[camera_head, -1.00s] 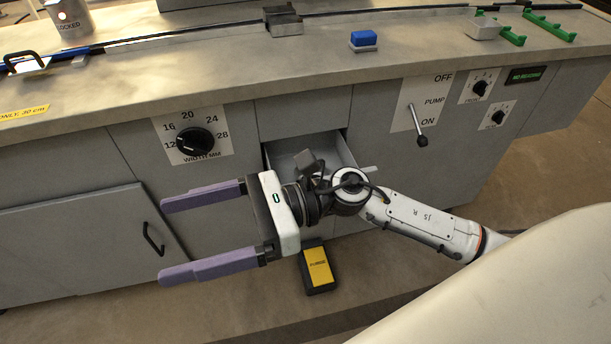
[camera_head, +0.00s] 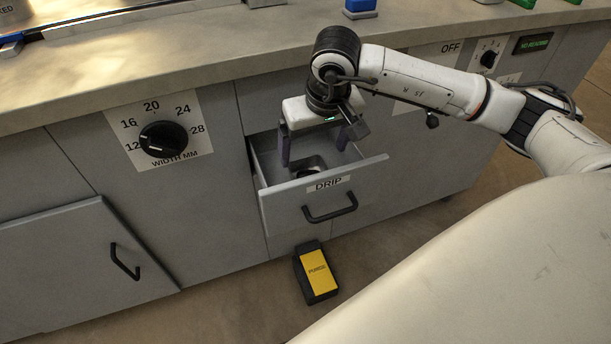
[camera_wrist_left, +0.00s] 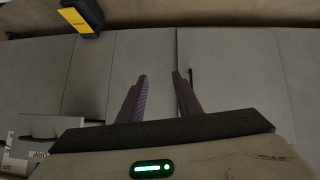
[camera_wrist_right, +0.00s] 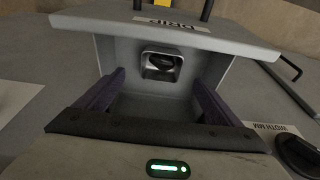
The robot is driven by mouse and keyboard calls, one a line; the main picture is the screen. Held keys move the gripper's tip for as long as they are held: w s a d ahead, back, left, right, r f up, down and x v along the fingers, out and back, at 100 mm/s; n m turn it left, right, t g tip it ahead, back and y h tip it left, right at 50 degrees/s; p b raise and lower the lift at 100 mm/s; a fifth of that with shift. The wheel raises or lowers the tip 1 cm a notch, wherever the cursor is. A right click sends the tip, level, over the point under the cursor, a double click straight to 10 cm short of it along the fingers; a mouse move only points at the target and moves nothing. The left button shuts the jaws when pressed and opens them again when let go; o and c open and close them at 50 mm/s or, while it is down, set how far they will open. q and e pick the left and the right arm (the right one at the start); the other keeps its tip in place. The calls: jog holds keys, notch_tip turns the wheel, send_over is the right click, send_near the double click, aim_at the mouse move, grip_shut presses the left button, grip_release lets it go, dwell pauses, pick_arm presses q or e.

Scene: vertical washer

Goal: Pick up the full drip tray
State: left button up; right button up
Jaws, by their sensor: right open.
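The drip tray (camera_wrist_right: 161,65) is a small square metal cup with dark contents, inside the open drawer (camera_head: 335,203) labelled DRIP. In the head view the tray (camera_head: 311,166) shows only partly behind the drawer front and my gripper. My right gripper (camera_head: 314,150) points down into the drawer, its purple fingers wide apart and empty. In the right wrist view the fingers (camera_wrist_right: 160,80) stand either side of the drawer space, with the tray ahead between them, apart from both. My left gripper (camera_wrist_left: 160,75) shows only in its wrist view, fingers apart and empty, facing the grey cabinet front.
The drawer walls surround my right fingers closely. A black and yellow box (camera_head: 317,273) lies on the floor below the drawer. A width dial (camera_head: 163,139) is left of the drawer, and a cabinet door handle (camera_head: 125,262) sticks out lower left. The countertop edge runs above.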

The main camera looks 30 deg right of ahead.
aim_at(309, 169)
jog(key=b+x, duration=0.1)
jog(key=x, duration=0.7)
jog(key=shift+s+a+f, duration=0.1)
jog(key=shift+a+f, duration=0.1)
jog(key=shift+f, duration=0.1)
jog(key=c, duration=1.1)
